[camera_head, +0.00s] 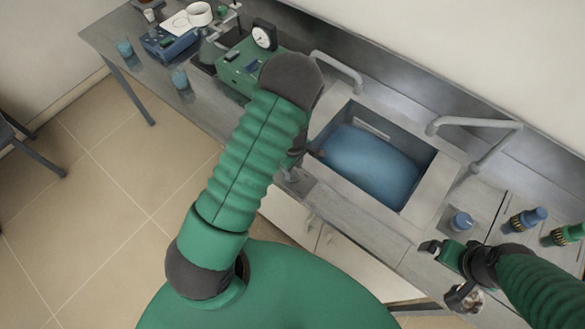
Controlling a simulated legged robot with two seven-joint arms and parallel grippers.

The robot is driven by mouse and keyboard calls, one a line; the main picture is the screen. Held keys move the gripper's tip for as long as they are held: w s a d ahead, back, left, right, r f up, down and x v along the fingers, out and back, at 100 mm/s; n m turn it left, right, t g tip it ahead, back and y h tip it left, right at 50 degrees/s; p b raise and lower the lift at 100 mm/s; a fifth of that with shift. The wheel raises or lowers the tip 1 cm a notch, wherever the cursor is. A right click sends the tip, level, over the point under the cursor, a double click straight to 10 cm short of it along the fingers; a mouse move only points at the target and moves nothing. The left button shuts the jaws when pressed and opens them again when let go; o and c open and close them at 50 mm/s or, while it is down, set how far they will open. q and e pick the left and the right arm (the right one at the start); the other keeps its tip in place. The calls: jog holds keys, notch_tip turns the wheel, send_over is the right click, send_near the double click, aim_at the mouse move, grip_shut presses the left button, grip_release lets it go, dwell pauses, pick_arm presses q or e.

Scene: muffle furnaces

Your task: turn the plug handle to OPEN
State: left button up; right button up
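No part marked as a plug handle or with the word OPEN can be read. The sink (440,185) holds blue water (370,165). My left arm rises up the middle and bends down near the sink's left edge. Its gripper (296,165) is mostly hidden behind the arm; only small dark and grey parts show, and its fingers cannot be made out. My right gripper (447,273) is at the counter's front edge, below the blue knob, with its fingers spread apart.
Grey bent pipes (475,125) rise behind the sink. A green device with a gauge (264,36), a blue box (170,43) and beakers (180,78) crowd the bench's left part.

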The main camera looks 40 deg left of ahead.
pick_arm(q)
jog(key=shift+d+f, duration=0.1)
jog(key=shift+f, duration=0.45)
jog(key=shift+s+f, duration=0.1)
jog(key=shift+f, duration=0.1)
jog(key=a, duration=0.1)
jog(key=a+f, duration=0.1)
jog(key=a, duration=0.1)
jog(key=shift+a, duration=0.1)
jog(key=shift+c, duration=2.4)
jog(key=shift+d+r, duration=0.1)
jog(key=shift+d, duration=0.25)
jog(key=shift+c, duration=1.1)
jog(key=shift+d+r, duration=0.15)
jog(key=shift+d, duration=0.5)
grip_shut()
jog(key=shift+a, duration=0.3)
pick_arm(e)
jog(key=shift+s+a+r, duration=0.1)
jog(key=shift+a+r, duration=0.05)
jog(key=shift+a, duration=0.3)
jog(key=shift+s+a+r, duration=0.1)
jog(key=shift+a+r, duration=0.05)
jog(key=shift+a, duration=0.25)
